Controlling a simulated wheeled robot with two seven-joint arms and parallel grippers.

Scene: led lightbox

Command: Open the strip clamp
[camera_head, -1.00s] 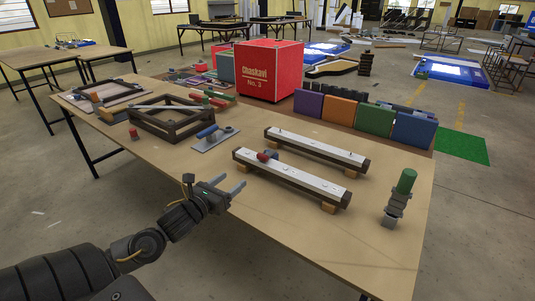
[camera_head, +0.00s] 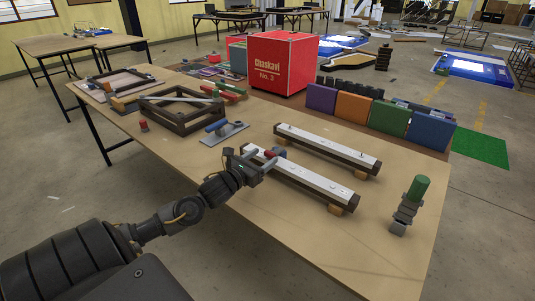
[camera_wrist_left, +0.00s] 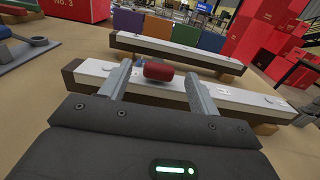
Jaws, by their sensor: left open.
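The strip clamp is a small clamp with a red handle (camera_head: 272,153) and a dark grey body, on the nearer white-topped strip (camera_head: 310,181). My left gripper (camera_head: 261,161) is open at the near side of this strip, close to the clamp. In the left wrist view the red clamp handle (camera_wrist_left: 158,71) lies between the two spread fingers (camera_wrist_left: 159,84), slightly beyond their middle, and nothing is gripped. The strip (camera_wrist_left: 160,88) crosses behind the fingers there. Whether a finger touches it, I cannot tell. My right gripper is not in view.
A second white-topped strip (camera_head: 330,149) lies behind, parallel. A green-handled clamp (camera_head: 410,205) stands at the right. A blue-handled trowel (camera_head: 223,132) and a dark wooden frame (camera_head: 180,112) lie to the left. Coloured panels (camera_head: 355,107) and a red box (camera_head: 284,64) stand behind.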

